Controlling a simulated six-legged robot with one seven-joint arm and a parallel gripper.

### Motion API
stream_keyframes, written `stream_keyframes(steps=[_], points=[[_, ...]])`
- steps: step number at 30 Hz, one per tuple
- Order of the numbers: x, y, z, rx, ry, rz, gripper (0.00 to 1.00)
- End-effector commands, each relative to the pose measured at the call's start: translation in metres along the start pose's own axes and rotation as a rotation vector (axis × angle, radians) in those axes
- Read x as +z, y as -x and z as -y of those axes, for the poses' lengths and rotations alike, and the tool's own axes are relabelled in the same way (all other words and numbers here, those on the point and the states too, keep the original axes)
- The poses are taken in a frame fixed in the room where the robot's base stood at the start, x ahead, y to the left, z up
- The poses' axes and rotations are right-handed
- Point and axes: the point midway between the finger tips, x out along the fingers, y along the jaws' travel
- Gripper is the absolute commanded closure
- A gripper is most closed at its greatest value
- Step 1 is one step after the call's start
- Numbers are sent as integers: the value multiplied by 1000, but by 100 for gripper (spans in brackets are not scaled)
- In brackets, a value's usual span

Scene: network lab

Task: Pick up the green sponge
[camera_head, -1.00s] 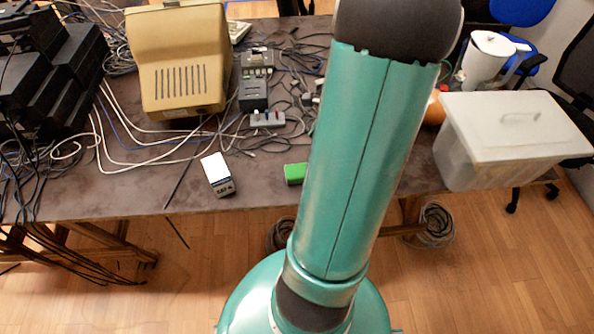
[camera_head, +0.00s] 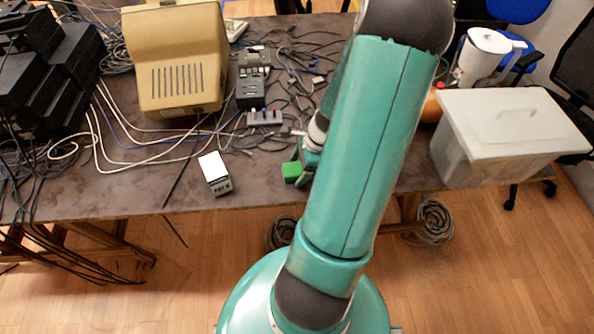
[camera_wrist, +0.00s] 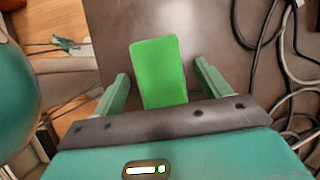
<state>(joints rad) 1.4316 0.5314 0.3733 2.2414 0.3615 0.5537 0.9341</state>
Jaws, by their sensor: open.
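The green sponge (camera_head: 291,172) lies on the brown table near its front edge, partly hidden by my arm in the head view. In the wrist view the sponge (camera_wrist: 158,71) sits ahead of my gripper (camera_wrist: 160,75), between the lines of its two fingers. My gripper is open, with one finger on each side of the sponge's near end. I see a gap on the sponge's right side and a smaller one on its left. I cannot tell the gripper's height above the table. In the head view my gripper (camera_head: 304,168) is mostly hidden behind my arm.
A small white-topped box (camera_head: 214,172) stands left of the sponge. A power strip (camera_head: 264,118) and tangled black cables lie behind it. A beige monitor (camera_head: 178,60) stands at the back left. A lidded plastic bin (camera_head: 510,135) is at the right.

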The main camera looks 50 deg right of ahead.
Motion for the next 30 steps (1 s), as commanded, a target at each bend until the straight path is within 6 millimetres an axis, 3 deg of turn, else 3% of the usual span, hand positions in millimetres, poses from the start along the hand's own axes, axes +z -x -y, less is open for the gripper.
stream_keyframes(steps=[2,9,10,23,30], points=[[0,0,0,0,0,0,25],[0,0,0,0,0,0,70],[0,1,0,0,0,0,72],[2,7,0,-1,1,-2,72],[10,37,-2,-3,-1,-4,72]])
